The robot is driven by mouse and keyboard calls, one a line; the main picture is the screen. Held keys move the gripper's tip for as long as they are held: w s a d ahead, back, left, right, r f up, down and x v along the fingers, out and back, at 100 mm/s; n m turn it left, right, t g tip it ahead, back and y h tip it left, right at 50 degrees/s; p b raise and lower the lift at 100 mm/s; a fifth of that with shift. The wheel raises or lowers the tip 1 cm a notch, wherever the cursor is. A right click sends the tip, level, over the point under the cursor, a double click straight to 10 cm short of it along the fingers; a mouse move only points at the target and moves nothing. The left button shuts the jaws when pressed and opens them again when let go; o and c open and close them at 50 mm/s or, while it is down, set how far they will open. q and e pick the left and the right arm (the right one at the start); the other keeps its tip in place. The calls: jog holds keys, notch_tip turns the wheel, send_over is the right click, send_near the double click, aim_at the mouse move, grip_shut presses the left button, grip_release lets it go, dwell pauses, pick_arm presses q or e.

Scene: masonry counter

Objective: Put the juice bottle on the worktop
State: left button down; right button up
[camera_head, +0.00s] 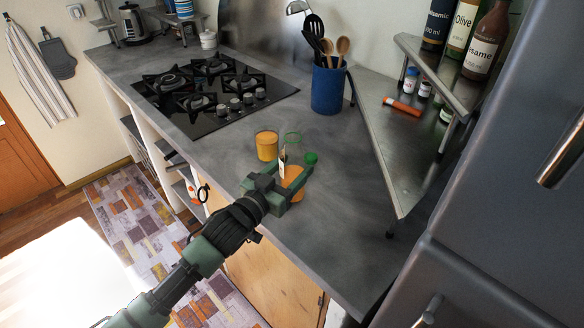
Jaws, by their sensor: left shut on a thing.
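The juice bottle (293,178), with an orange body, is between the fingers of my left gripper (296,168), which is shut on it. My gripper hides part of the bottle. The bottle is over the grey worktop (335,235), near its front edge; I cannot tell if its base touches the surface. A green round piece (311,158) shows by the fingertips, and I cannot tell if it is the bottle's cap. My right gripper is not in view.
An orange jar (267,146) stands just behind my left gripper. A black gas hob (215,92) is further left. A blue utensil pot (328,90) and a metal corner shelf (385,140) stand behind. The worktop to the right is clear, up to a dark fridge (490,200).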

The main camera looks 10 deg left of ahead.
pick_arm(q)
jog(key=c, duration=0.7)
grip_release()
jog(key=shift+f, duration=0.1)
jog(key=shift+c, duration=0.2)
jog(key=shift+o, duration=1.4)
jog(key=shift+r, duration=0.25)
jog(key=b+v, duration=0.1)
jog(key=v, duration=0.9)
jog(key=shift+s+a+f+b, duration=0.1)
jog(key=shift+s+f+b, duration=0.15)
jog(key=shift+b, duration=0.1)
jog(key=shift+s+a+r, duration=0.15)
jog(key=shift+s+a, duration=0.15)
jog(key=shift+s, duration=0.35)
